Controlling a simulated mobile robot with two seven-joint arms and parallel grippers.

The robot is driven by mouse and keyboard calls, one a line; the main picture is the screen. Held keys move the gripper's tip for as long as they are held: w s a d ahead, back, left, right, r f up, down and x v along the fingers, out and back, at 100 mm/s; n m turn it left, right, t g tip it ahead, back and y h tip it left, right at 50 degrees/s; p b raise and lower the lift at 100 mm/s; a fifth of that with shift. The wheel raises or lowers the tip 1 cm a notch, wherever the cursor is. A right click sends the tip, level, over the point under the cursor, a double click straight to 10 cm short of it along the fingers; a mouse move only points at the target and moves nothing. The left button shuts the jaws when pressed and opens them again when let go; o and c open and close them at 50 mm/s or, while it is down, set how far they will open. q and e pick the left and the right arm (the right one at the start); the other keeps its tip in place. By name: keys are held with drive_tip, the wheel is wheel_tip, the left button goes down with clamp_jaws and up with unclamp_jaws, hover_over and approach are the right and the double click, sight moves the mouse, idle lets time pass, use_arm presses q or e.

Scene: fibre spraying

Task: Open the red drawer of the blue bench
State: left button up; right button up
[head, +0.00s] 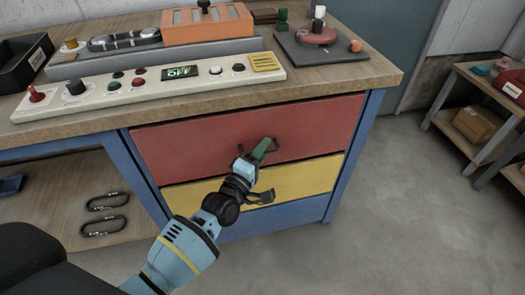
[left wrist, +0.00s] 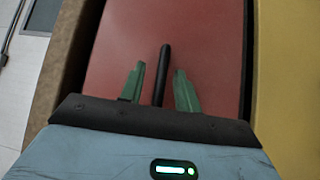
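The blue bench (head: 143,160) has a red drawer (head: 205,141) at the top of its drawer stack. The drawer front looks flush with the frame, so it appears shut. Its dark handle (head: 276,145) is on the front and shows in the left wrist view (left wrist: 164,65) as a black bar against red. My left gripper (head: 262,149) is at this handle. In the left wrist view its green fingers (left wrist: 160,80) are apart, one on each side of the bar, with gaps on both sides. My right gripper is not in view.
A yellow drawer (head: 310,177) with a dark handle and a blue drawer (head: 290,217) lie below. A control panel (head: 150,86) and an orange block (head: 208,27) stand on the worktop. Clear floor (head: 410,200) lies right of the bench, before a shelf (head: 455,133) with boxes.

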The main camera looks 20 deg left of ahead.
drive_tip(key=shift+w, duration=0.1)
use_arm(q)
clamp_jaws()
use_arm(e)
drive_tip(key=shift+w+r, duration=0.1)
use_arm(q)
drive_tip(key=shift+s+d, duration=0.1)
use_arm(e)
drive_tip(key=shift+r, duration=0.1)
